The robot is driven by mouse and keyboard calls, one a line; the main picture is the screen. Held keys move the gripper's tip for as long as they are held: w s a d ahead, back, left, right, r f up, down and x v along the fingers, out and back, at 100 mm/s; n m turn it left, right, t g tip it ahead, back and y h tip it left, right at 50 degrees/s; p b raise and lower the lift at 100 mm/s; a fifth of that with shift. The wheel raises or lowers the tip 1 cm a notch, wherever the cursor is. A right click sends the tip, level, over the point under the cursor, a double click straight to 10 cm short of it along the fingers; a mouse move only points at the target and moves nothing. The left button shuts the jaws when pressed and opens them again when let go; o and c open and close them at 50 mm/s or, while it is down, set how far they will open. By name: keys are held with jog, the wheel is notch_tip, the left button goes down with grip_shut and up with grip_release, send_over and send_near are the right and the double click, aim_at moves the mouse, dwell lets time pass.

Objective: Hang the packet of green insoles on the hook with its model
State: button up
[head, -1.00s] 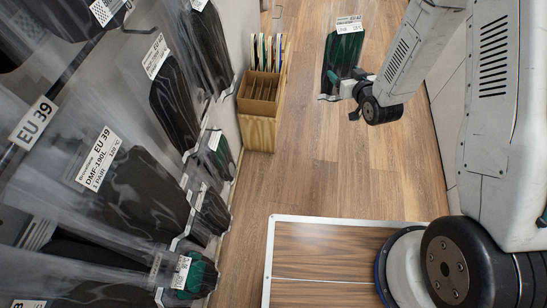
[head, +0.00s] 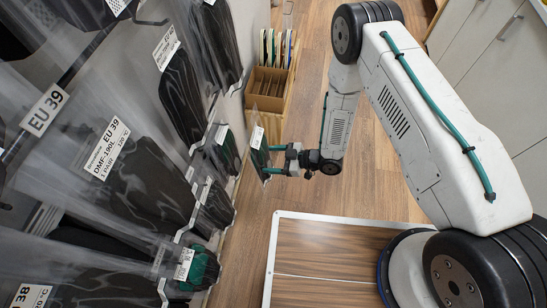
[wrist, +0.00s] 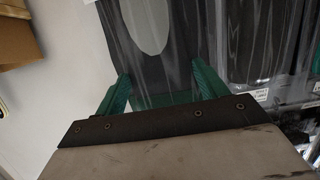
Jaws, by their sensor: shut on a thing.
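My gripper (head: 290,160) is shut on the packet of green insoles (head: 262,158), a clear packet with a white label at its top. The packet hangs upright, seen nearly edge-on, just right of the rack. A hanging packet with green insoles (head: 222,150) is on the rack close by, and another (head: 203,268) is lower. The hooks near the held packet are hard to make out.
Packets of dark insoles (head: 115,180) with size labels fill the rack on the left; one label reads EU 39. White cabinets (head: 485,60) line the right.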

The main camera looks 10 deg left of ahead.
jog(key=shift+a+r+x, duration=0.1)
jog(key=shift+r+x, duration=0.2)
jog(key=shift+x, duration=1.25)
jog(key=shift+a+r+x, duration=0.1)
jog(key=shift+r+x, duration=0.15)
jog(key=shift+x, duration=1.3)
jog(key=shift+a+r+x, duration=0.1)
jog(key=shift+r+x, duration=0.2)
jog(key=shift+x, duration=1.25)
jog(key=shift+w+a+f, duration=0.1)
jog(key=shift+f, duration=0.15)
jog(key=o, duration=1.1)
